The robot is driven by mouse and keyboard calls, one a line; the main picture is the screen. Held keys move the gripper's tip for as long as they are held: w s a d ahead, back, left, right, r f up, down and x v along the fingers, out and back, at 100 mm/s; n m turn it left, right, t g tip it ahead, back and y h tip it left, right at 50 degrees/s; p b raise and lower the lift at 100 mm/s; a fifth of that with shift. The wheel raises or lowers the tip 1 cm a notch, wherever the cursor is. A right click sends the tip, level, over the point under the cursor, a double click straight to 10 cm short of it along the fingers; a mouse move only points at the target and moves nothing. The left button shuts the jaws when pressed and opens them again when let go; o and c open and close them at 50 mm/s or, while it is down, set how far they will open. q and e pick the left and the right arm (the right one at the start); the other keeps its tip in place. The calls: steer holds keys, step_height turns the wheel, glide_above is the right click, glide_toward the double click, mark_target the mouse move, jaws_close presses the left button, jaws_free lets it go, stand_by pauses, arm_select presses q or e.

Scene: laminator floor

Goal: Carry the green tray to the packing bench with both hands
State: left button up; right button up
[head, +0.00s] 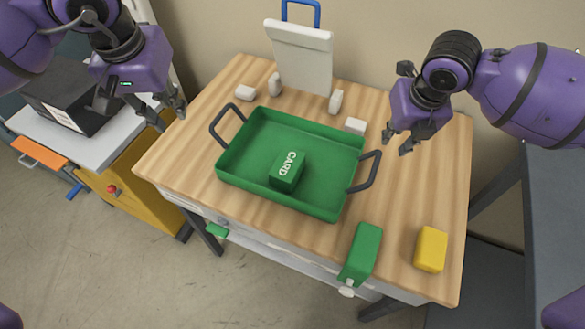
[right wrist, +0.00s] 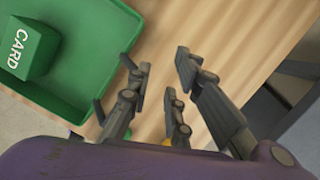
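The green tray (head: 330,170) lies on a wooden table (head: 415,220), with a dark loop handle at its left end (head: 222,120) and another at its right end (head: 367,172). A green box marked CARD (head: 287,172) sits inside it. My left gripper (head: 168,112) hangs beyond the table's left edge, left of the tray, fingers apart and empty. My right gripper (head: 405,143) is above the table, up and right of the right handle, fingers apart and empty. In the right wrist view, the tray (right wrist: 95,50) and the box (right wrist: 28,45) show beside the open fingers (right wrist: 160,85).
A white board with a blue handle (head: 302,55) stands at the table's back among several small white blocks. A green block (head: 362,252) and a yellow block (head: 431,249) lie at the front right. A cart (head: 95,150) with a black box (head: 65,95) is at left; a grey surface (head: 560,200) at right.

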steer(key=v, duration=1.2)
steer(key=shift+s, duration=0.1)
